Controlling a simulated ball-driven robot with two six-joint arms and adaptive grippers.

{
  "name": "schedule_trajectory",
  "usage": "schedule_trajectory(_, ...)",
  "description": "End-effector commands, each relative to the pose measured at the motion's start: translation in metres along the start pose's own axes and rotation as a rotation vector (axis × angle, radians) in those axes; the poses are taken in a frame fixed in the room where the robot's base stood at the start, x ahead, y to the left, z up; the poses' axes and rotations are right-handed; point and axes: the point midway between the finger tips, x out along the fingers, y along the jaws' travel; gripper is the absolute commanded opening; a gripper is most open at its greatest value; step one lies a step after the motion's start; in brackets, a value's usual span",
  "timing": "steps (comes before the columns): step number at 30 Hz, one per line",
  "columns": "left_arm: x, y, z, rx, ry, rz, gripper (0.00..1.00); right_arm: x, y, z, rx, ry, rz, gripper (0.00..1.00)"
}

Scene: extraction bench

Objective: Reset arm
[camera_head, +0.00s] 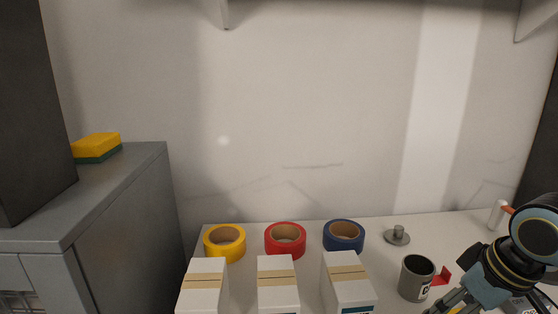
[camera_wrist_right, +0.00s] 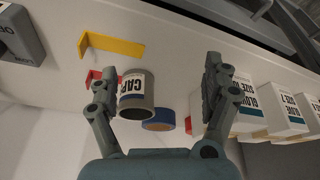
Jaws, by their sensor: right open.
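My right gripper (camera_wrist_right: 162,100) is open and empty in the right wrist view, with a finger on each side. A grey cup (camera_wrist_right: 135,95) with a white label shows between the fingers, near the left one. I cannot tell how far beyond the fingertips it is. In the head view my right arm comes in at the lower right, and the right gripper (camera_head: 456,304) is partly cut off by the bottom edge. The grey cup (camera_head: 416,277) stands upright on the bench to its left. My left gripper is not in view.
Yellow (camera_head: 225,243), red (camera_head: 285,240) and blue (camera_head: 343,236) tape rolls lie behind three white boxes (camera_head: 278,287). A grey lidlike disc (camera_head: 397,237) lies behind the cup. A red bracket (camera_head: 441,275) stands beside the cup. A grey cabinet (camera_head: 120,215) with a sponge (camera_head: 97,147) stands left.

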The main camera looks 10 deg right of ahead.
Motion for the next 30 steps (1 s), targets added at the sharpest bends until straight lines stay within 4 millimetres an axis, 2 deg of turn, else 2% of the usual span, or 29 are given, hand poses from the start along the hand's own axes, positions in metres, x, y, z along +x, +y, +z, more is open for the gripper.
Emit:
schedule_trajectory(1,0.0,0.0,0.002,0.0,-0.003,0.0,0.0,0.001,-0.016,0.011,0.001,-0.003,-0.003,0.83)
schedule_trajectory(3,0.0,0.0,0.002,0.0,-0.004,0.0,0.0,-0.001,-0.033,0.024,0.007,-0.005,0.003,0.83)
schedule_trajectory(9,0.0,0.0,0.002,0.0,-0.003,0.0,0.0,-0.015,-0.076,0.062,0.048,-0.009,0.034,0.83)
schedule_trajectory(15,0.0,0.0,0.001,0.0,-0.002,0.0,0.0,-0.039,-0.102,0.095,0.115,-0.016,0.078,0.83)
schedule_trajectory(20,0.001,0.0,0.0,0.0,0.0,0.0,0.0,-0.058,-0.111,0.118,0.177,-0.028,0.12,0.83)
schedule_trajectory(21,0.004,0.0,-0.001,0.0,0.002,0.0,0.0,-0.042,-0.109,0.118,0.172,-0.032,0.12,0.83)
schedule_trajectory(26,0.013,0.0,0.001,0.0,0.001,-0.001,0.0,0.002,-0.105,0.125,0.174,-0.047,0.118,0.83)
schedule_trajectory(30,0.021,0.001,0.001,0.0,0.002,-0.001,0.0,0.046,-0.103,0.137,0.178,-0.063,0.116,0.83)
